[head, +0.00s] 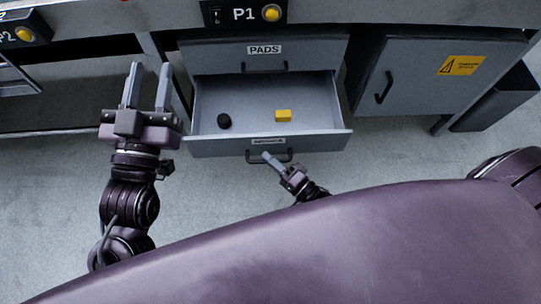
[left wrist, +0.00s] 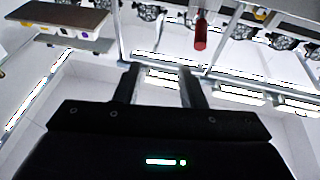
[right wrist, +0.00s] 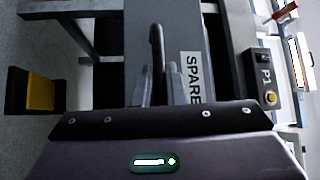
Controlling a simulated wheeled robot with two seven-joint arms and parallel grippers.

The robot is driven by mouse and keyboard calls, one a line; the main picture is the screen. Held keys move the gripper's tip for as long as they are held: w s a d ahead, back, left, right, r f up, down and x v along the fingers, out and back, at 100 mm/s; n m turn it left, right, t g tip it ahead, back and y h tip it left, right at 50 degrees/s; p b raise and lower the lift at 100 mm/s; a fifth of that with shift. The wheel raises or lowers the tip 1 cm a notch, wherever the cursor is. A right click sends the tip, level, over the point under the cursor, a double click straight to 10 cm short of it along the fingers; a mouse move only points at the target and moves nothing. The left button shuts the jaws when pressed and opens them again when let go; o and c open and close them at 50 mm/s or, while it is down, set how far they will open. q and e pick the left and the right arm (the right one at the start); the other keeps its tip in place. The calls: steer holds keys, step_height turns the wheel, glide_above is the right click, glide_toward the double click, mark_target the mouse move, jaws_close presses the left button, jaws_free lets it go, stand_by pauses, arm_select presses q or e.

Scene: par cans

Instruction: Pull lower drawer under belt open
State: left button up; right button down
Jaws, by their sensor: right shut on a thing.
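The lower drawer (head: 210,148) is pulled out below the closed PADS drawer (head: 290,52), its inside visible from above. It holds a round black thing (head: 224,121) and a small yellow block (head: 283,116). My right gripper (head: 268,157) is shut on the drawer's dark handle (head: 284,156). In the right wrist view the handle (right wrist: 156,45) runs between the fingers, beside a partly hidden label (right wrist: 193,78) reading SPARE. My left gripper (head: 148,85) is open and empty, left of the drawers and apart from them.
A P1 panel (head: 244,13) with a yellow button is above the drawers. A grey cabinet (head: 415,85) with a warning sign stands to the right, beside a dark bin (head: 497,98). Bare floor (head: 400,150) shows in front of the cabinet.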

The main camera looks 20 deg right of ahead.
steer(key=c, duration=1.5)
jaws_free()
